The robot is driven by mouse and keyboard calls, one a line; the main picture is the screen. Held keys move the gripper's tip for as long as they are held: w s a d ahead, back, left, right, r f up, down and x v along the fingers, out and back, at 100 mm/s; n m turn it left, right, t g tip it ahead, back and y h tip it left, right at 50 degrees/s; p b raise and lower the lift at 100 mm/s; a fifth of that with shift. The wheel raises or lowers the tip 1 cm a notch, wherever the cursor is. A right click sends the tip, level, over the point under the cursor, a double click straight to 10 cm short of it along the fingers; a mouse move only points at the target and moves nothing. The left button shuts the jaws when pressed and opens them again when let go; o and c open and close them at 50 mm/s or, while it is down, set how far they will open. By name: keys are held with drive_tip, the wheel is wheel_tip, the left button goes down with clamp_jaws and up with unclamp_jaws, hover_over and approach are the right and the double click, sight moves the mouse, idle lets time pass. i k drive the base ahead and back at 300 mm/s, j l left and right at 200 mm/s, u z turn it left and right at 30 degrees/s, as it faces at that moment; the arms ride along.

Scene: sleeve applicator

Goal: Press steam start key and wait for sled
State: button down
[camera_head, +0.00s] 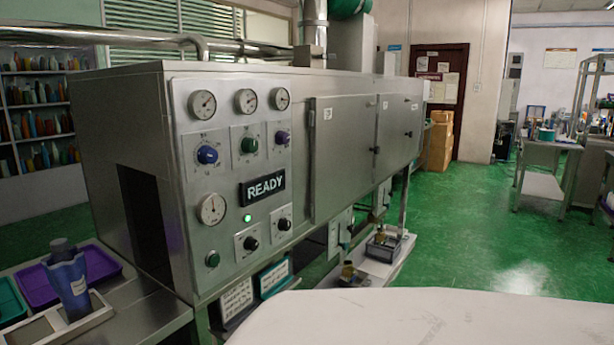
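The steel steam machine (350,110) stands left of centre with its control panel facing me. A black display (262,187) on the panel reads READY, and a small green lamp (247,218) below it is lit. A green round button (212,259) sits at the panel's lower left; its label is too small to read, so I cannot tell if it is the steam start key. At the lower left, a dark blue bottle (68,282) stands upright in a light holder (98,309), outside the machine's dark opening (146,222). I cannot tell which part is the sled. My gripper is not in view.
Knobs and gauges (212,209) crowd the panel. A purple tray (97,262) and a teal tray (10,300) lie on the left bench. Signs (236,299) hang below the panel. Green floor (480,230) is open to the right, before a metal table (545,187).

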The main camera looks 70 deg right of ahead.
sight(214, 260)
drive_tip(key=z, duration=1.8)
